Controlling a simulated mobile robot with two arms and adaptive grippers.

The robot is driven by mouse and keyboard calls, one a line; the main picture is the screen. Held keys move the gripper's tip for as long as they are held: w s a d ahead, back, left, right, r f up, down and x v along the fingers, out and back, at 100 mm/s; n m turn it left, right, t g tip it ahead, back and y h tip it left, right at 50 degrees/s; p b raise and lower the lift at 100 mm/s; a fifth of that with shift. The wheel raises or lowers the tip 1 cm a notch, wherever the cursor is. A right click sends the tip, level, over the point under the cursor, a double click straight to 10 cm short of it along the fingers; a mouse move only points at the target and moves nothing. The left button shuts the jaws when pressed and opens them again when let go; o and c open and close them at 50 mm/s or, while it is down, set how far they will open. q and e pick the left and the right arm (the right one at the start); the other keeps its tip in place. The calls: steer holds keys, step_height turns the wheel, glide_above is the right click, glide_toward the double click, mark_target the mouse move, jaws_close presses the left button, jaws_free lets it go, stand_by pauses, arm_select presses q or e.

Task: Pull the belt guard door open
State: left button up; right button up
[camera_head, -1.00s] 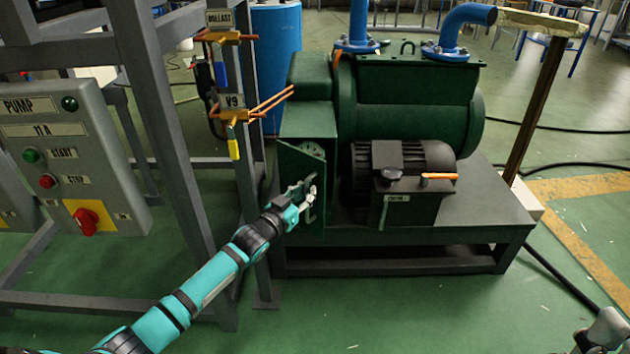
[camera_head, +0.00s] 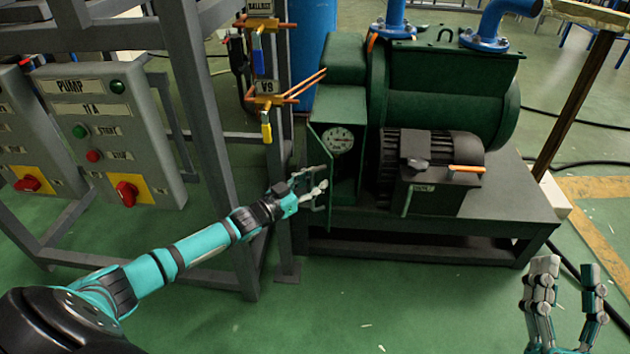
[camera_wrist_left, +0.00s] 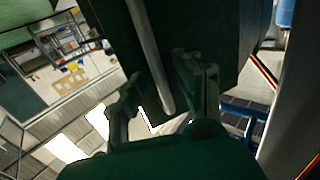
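The belt guard door (camera_head: 320,146) is a dark green panel at the left end of the green pump. It stands swung out, seen nearly edge-on, with a round pale part (camera_head: 339,141) visible in the housing behind it. My left gripper (camera_head: 321,181) is at the door's lower handle area. In the left wrist view the grey handle bar (camera_wrist_left: 150,55) runs between the gripper's two spread fingers (camera_wrist_left: 158,88), with gaps visible beside it. Whether a finger touches the bar is unclear. My right gripper (camera_head: 567,283) is open and empty at the lower right.
The pump control box (camera_head: 105,135) is further left. The black motor (camera_head: 430,165) is right of the housing. Green floor in front is clear.

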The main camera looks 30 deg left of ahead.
arm_select(q)
steer(key=v, duration=1.2)
